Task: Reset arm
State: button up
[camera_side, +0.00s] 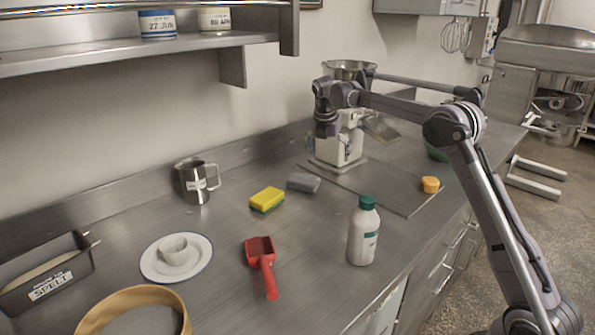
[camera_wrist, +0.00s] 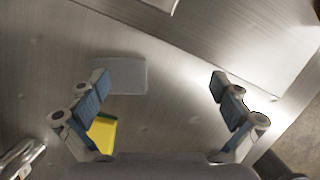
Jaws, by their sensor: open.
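My gripper (camera_wrist: 160,85) is open and empty in the wrist view, with its two fingers spread wide above the steel counter. In the side view my gripper (camera_side: 326,125) hangs pointing down in front of the white and steel machine, well above the counter. The grey block (camera_wrist: 122,75) lies below, near the left finger in the wrist view. Part of the yellow and green sponge (camera_wrist: 103,132) shows beside that finger. In the side view the sponge (camera_side: 267,199) and the grey block (camera_side: 303,183) lie apart from my gripper.
The machine (camera_side: 340,147) stands behind my gripper.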

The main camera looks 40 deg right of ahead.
jog(key=s+d+r, duration=0.3)
jog(key=s+r, duration=0.1)
jog(key=r, duration=0.4)
jog(key=s+d+m, duration=0.2)
jog(key=s, duration=0.6)
jog(key=s+d+r+m+g, duration=0.1)
jog(key=s+d+m, duration=0.1)
jog(key=s, duration=0.6)
jog(key=shift+r+h, duration=0.3)
jog(key=shift+h, duration=0.1)
jog(key=shift+d, duration=0.1)
